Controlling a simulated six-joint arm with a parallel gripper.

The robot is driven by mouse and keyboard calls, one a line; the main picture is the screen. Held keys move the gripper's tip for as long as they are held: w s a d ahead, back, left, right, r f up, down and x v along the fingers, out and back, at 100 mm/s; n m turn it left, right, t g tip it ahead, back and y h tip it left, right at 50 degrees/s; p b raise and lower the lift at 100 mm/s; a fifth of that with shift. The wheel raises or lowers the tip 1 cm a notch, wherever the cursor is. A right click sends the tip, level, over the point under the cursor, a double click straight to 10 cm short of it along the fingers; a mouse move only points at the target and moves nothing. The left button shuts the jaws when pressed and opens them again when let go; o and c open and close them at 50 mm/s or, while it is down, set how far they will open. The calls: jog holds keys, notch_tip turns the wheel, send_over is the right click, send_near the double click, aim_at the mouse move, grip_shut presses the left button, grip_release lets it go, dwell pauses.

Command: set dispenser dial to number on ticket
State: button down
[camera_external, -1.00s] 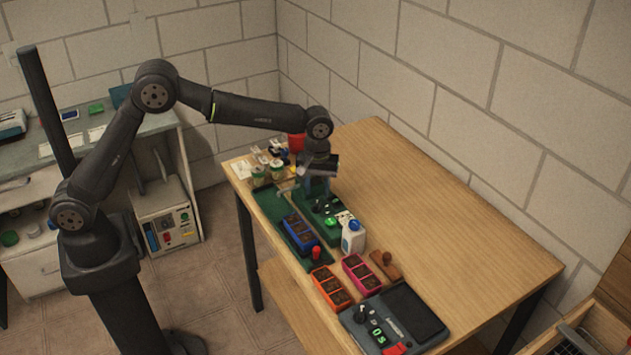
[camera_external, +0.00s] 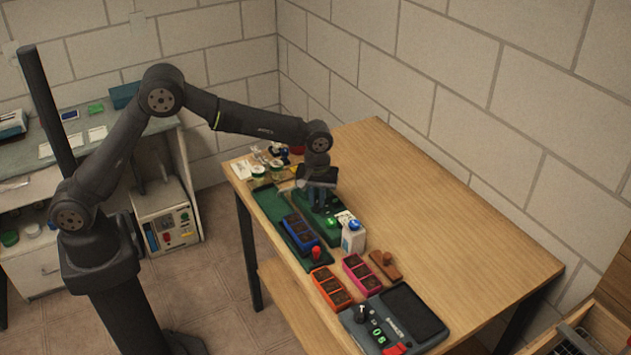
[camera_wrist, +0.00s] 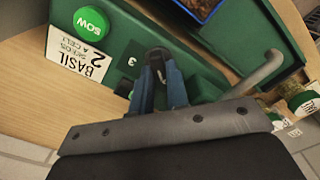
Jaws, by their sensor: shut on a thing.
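The seed dispenser is a green box (camera_external: 304,207) on the wooden table, and it fills much of the wrist view (camera_wrist: 115,20). A white ticket (camera_wrist: 80,55) on it reads "BASIL 2 SEEDS A CELL", beside a round green SOW button (camera_wrist: 91,20). My gripper (camera_wrist: 160,62) has its blue fingers shut on the dark dial knob (camera_wrist: 157,53) on the dispenser face. A small "3" is printed beside the dial. Other numbers and the dial's pointer are hidden or too small to tell. In the external view my gripper (camera_external: 322,200) covers the dial.
A white bottle (camera_external: 352,238) stands close to the dispenser. A blue seed tray (camera_external: 300,230) sits beside it, with orange (camera_external: 331,286) and pink (camera_external: 361,274) trays nearer. Small jars (camera_wrist: 304,100) stand past the lever (camera_wrist: 262,72). The table's right side is clear.

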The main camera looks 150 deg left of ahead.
aim_at(318, 202)
jog(key=shift+w+a+m, duration=0.1)
jog(key=shift+a+m, duration=0.05)
jog(key=shift+m, duration=1.95)
jog(key=c, duration=1.4)
grip_release()
notch_tip(318, 202, up, 18)
jog(key=shift+f, duration=0.25)
